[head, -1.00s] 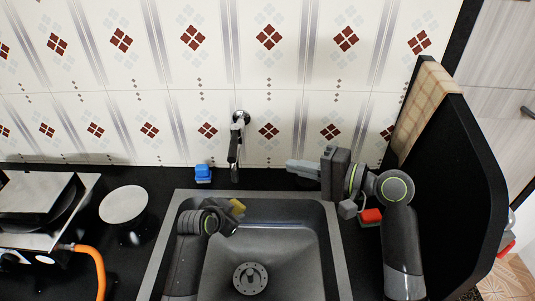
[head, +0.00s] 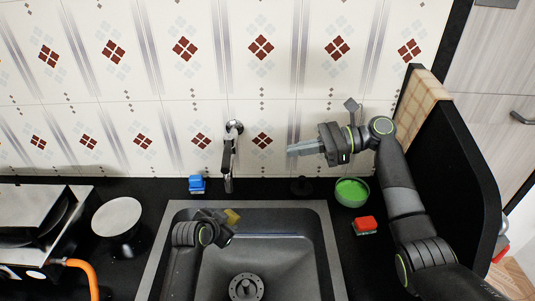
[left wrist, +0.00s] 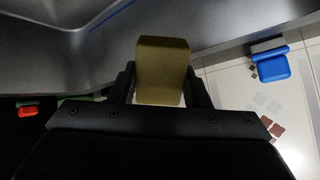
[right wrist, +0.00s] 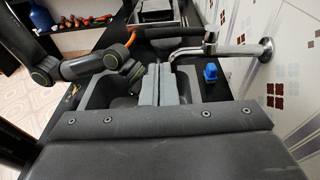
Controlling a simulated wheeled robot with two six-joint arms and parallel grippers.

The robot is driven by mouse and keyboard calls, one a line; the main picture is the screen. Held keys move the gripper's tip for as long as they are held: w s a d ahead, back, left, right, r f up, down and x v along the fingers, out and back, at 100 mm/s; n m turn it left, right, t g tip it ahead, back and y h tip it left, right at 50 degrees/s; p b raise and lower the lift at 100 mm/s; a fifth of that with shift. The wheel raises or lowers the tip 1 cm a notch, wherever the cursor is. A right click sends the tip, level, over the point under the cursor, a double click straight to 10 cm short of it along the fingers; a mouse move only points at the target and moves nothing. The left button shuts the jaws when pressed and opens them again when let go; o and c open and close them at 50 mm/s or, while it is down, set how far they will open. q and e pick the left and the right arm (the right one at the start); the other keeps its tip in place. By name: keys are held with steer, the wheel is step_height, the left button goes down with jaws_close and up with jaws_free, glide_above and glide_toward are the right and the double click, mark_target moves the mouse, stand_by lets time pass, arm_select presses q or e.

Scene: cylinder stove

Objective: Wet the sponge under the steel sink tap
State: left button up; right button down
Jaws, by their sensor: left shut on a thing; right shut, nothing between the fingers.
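My left gripper (head: 222,219) is shut on a yellow sponge (head: 232,216), over the back left part of the steel sink (head: 325,225). In the left wrist view the sponge (left wrist: 162,62) stands between the two fingers. The steel tap (head: 228,165) comes out of the tiled wall above the sink's back edge, and the sponge is in front of and below it. No water shows. My right gripper (head: 292,149) is shut and empty, pointing left toward the tap from the right. In the right wrist view its fingers (right wrist: 158,85) are together, with the tap (right wrist: 225,50) beyond them.
A blue object (head: 197,184) stands behind the sink, left of the tap. A green bowl (head: 352,192) and a red-topped block (head: 365,226) stand right of the sink. A white plate (head: 117,216) and the stove (head: 30,225) with an orange hose (head: 92,275) are at left.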

steer(key=a+f, duration=0.2)
steer(key=a, duration=1.1)
steer(key=shift+s+f, duration=0.25)
steer(key=shift+s, duration=0.1)
arm_select(q)
steer(key=shift+d, duration=0.35)
arm_select(e)
steer(key=shift+s+a+f, duration=0.1)
steer(key=shift+s+a, duration=0.05)
steer(key=shift+a, duration=0.4)
arm_select(q)
steer(key=shift+a, duration=0.1)
steer(key=shift+a, duration=0.2)
arm_select(e)
steer(key=d+r, duration=0.2)
steer(key=d, duration=1.2)
steer(key=shift+r, duration=0.4)
